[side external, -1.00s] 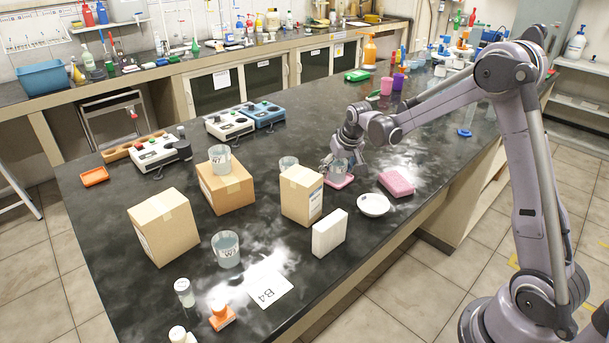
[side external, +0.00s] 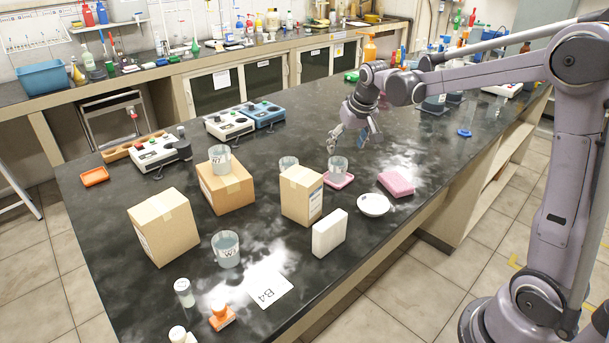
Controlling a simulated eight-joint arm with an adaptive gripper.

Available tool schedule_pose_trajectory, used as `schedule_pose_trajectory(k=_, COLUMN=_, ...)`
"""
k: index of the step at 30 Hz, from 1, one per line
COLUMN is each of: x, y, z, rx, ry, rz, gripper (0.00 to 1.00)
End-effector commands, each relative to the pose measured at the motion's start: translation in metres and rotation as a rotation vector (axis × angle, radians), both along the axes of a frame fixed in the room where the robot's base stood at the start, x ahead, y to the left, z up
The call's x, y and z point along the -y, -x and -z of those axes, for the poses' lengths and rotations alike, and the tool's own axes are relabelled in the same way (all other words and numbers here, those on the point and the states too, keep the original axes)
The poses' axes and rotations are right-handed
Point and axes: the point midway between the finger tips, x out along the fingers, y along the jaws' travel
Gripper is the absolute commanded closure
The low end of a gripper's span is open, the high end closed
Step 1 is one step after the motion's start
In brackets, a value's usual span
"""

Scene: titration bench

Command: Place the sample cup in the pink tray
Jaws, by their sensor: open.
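A clear cup with dark lettering (side external: 337,168) stands upright on the small pink tray (side external: 347,181), near the middle of the bench. My gripper (side external: 352,148) is open and empty, above and behind that cup and apart from it. Similar cups show elsewhere: one on a cardboard box (side external: 220,158), one partly hidden behind another box (side external: 288,163), and one on the bench top at the front (side external: 227,250). The pictures do not show which lettering marks which cup.
A pink block-like item (side external: 396,183) and a white dish (side external: 373,205) lie right of the tray. Cardboard boxes (side external: 301,196) (side external: 163,228) and a white box (side external: 329,233) stand to the left and front. Bench surface behind the tray is clear.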

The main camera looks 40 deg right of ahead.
Motion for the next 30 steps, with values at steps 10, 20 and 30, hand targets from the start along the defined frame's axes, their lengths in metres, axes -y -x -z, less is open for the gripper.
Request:
schedule_pose_trajectory(k=10, x=-0.033, y=0.032, z=-0.024, rx=0.03, ry=0.008, rz=-0.061, gripper=0.29)
schedule_pose_trajectory(k=20, x=-0.1, y=0.116, z=-0.038, rx=0.118, ry=0.027, rz=-0.216, gripper=0.29)
schedule_pose_trajectory(k=30, x=-0.145, y=0.191, z=-0.013, rx=0.2, ry=0.042, rz=-0.357, gripper=0.29)
